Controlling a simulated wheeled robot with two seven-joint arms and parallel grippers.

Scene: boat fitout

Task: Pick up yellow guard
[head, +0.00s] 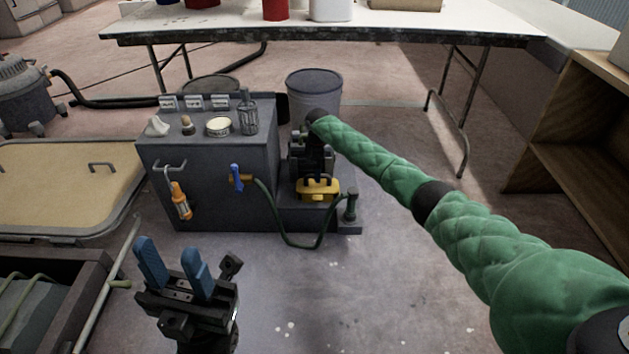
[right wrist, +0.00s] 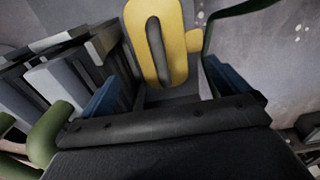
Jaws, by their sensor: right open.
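The yellow guard (head: 318,190) sits low on the right, stepped part of the grey machine block. In the right wrist view the yellow guard (right wrist: 158,40) stands ahead of my jaws, with a dark slot down its middle. My right gripper (right wrist: 160,92) is open, its blue fingers on either side of the view and the guard between and beyond them; contact cannot be told. In the head view the right gripper (head: 312,165) is mostly hidden behind its own wrist. My left gripper (head: 174,265) is open and empty at lower left, blue fingers pointing up.
The grey block (head: 215,190) carries a blue valve handle (head: 237,178), a green hose (head: 290,238) and an orange-handled tool (head: 180,202). A bin (head: 314,95) stands behind it. A white table (head: 330,25) is at the back. Floor in front is clear.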

